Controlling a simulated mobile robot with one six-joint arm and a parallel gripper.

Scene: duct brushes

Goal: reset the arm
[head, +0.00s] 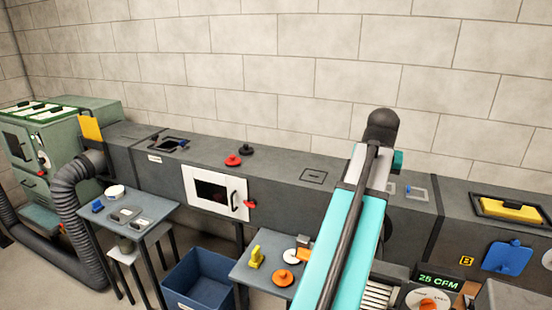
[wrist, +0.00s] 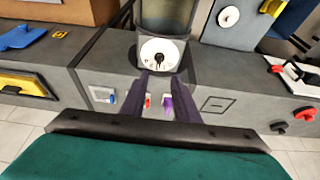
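My arm (head: 350,230) rises teal and grey through the right half of the head view, with a dark rounded joint at its top. My gripper (wrist: 162,78) shows in the wrist view as two dark fingers with a clear gap between them. It is open, and nothing is held in the gap. Beyond the fingers is the grey duct (wrist: 225,85) with a round white dial (wrist: 160,54). Small red and purple pieces show on the duct between the fingers. In the head view the fingers are hidden behind the arm.
The long duct (head: 290,165) runs along the block wall. Red and black knobs (head: 233,160) stand on it, and a white-framed door (head: 200,205) is in its front. A blue bin (head: 198,275), a small table (head: 245,272) and a blue-grey side table (head: 155,215) stand before it.

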